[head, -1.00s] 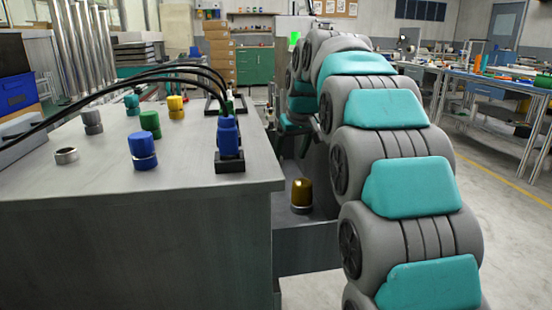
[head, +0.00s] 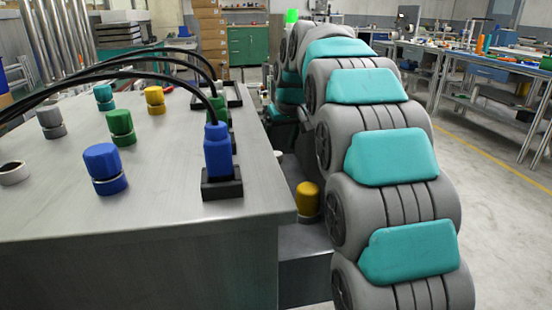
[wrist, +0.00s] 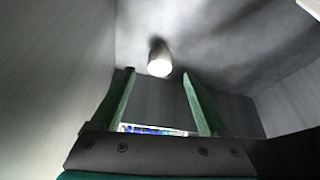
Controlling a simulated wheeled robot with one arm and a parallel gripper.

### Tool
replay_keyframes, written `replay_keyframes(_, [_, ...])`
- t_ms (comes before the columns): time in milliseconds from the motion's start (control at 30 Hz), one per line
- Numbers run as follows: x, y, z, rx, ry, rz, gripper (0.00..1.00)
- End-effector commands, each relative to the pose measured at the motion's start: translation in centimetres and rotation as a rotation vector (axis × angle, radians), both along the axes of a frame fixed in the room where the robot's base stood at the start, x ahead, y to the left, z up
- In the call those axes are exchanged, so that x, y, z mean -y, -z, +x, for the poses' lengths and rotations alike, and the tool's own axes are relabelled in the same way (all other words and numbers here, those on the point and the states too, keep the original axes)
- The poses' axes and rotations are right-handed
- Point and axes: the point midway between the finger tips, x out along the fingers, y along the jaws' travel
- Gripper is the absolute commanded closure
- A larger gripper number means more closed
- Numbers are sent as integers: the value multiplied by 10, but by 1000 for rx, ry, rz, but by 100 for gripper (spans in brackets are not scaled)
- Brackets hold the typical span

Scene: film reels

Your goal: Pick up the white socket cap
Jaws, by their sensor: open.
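In the wrist view, a small white cylindrical cap (wrist: 159,63) shows against a grey surface, its brightly lit round end towards the camera. My gripper (wrist: 157,72) is open, with its two green fingers apart on either side of the cap in the picture. The cap appears beyond the fingertips, and no contact shows.
A grey metal bench (head: 150,222) holds a blue cap (head: 104,168), a green cap (head: 120,127), a yellow cap (head: 154,99) and a blue cabled plug (head: 217,150). A gold cap (head: 308,201) stands on a lower ledge beside my arm. Grey walls flank the gripper closely.

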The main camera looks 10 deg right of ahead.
Motion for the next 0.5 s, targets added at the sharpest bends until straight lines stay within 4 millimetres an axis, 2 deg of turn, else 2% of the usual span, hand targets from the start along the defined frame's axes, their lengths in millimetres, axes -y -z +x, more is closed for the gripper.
replay_keyframes(133, [-1,11,6,-1,0,0,22])
replay_keyframes(333, [-2,39,18,-4,1,0,22])
replay_keyframes(500, [-3,46,21,-1,1,0,22])
